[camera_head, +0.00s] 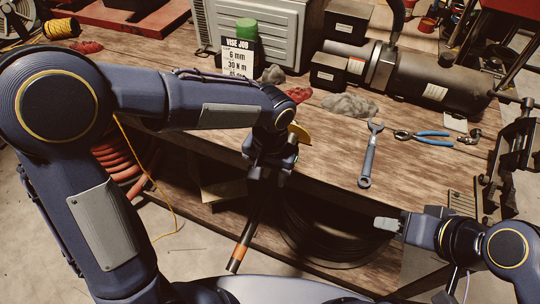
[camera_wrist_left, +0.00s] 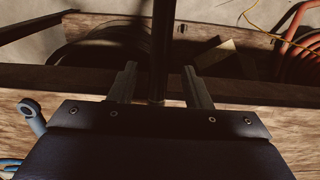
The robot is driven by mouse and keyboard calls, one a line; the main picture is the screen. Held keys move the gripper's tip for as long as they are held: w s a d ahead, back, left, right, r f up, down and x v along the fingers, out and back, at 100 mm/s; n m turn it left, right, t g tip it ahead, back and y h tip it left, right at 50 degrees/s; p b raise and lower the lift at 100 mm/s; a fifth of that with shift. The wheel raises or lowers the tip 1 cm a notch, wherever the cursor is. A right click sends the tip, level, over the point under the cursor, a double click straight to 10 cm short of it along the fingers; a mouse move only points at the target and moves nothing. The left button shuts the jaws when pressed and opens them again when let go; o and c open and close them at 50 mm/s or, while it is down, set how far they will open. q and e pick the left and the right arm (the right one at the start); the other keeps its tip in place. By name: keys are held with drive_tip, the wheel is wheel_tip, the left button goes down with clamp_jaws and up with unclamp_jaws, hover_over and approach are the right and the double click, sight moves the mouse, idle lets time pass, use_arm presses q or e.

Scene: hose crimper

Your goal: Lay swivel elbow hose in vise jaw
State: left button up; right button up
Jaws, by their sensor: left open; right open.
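My left gripper (camera_head: 265,172) is at the front edge of the bench, pointing down. In the left wrist view its two fingers (camera_wrist_left: 160,85) are apart, on either side of a dark hose (camera_wrist_left: 162,45). Finger contact with the hose cannot be told. In the head view the dark hose (camera_head: 246,238), with an orange band near its lower end, slants down in front of the bench. A brass-yellow piece (camera_head: 300,133) shows beside my left wrist; whether it is the hose's elbow is unclear. My right gripper (camera_head: 388,224) is open and empty at lower right.
A blue wrench (camera_head: 369,158), blue-handled pliers (camera_head: 424,137) and grey rags (camera_head: 349,106) lie on the bench. A "VISE JOB" card (camera_head: 237,62) stands behind. A dark metal fixture (camera_head: 515,150) stands at the right edge. Coiled black hose (camera_head: 325,235) lies on the lower shelf.

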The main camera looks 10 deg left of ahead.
sight(270, 183)
use_arm(q)
wheel_tip(270, 183, up, 10)
idle(0.3)
idle(0.5)
